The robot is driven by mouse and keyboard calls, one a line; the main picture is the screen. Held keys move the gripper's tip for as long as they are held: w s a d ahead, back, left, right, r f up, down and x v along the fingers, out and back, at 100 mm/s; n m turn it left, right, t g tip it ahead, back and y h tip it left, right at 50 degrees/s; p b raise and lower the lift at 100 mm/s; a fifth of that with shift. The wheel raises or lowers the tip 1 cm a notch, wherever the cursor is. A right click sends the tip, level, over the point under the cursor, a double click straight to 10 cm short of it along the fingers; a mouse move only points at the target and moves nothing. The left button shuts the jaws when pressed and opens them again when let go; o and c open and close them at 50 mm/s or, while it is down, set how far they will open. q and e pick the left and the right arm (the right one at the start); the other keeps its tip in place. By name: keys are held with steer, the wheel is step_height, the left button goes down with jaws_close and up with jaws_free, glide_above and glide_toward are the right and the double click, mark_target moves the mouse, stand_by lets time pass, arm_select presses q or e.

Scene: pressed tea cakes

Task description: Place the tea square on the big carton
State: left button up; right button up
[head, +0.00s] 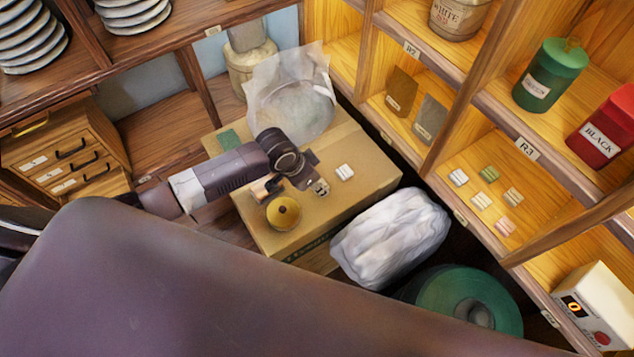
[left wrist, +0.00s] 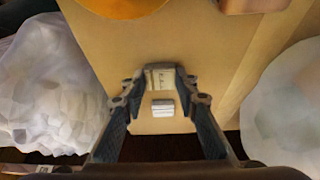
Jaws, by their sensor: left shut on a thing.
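The big carton (head: 372,165) is a brown cardboard box in the middle of the head view; its top also fills the middle of the left wrist view (left wrist: 215,55). My left gripper (head: 319,187) is over the carton's top. In the left wrist view, its fingertips (left wrist: 163,82) are shut on a small pale tea square (left wrist: 159,76). I cannot tell whether this square touches the carton. A second white striped square (head: 345,172) lies on the carton's top, and it also shows between the fingers in the wrist view (left wrist: 162,108). My right gripper is not in view.
A brass round object (head: 283,213), a green square (head: 229,140) and a clear bag (head: 292,100) are on the carton. A white crumpled bag (head: 390,237) and green roll (head: 440,290) stand in front. Several small squares (head: 481,200) lie in a right shelf compartment.

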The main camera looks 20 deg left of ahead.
arm_select(q)
steer(key=shift+f, duration=0.15)
steer(key=o, duration=0.8)
steer(key=shift+c, duration=0.2)
steer(key=shift+a+r, duration=0.15)
steer(key=shift+r, duration=0.3)
steer(key=v, duration=1.1)
steer(key=shift+r, duration=0.25)
steer(key=shift+s, duration=0.1)
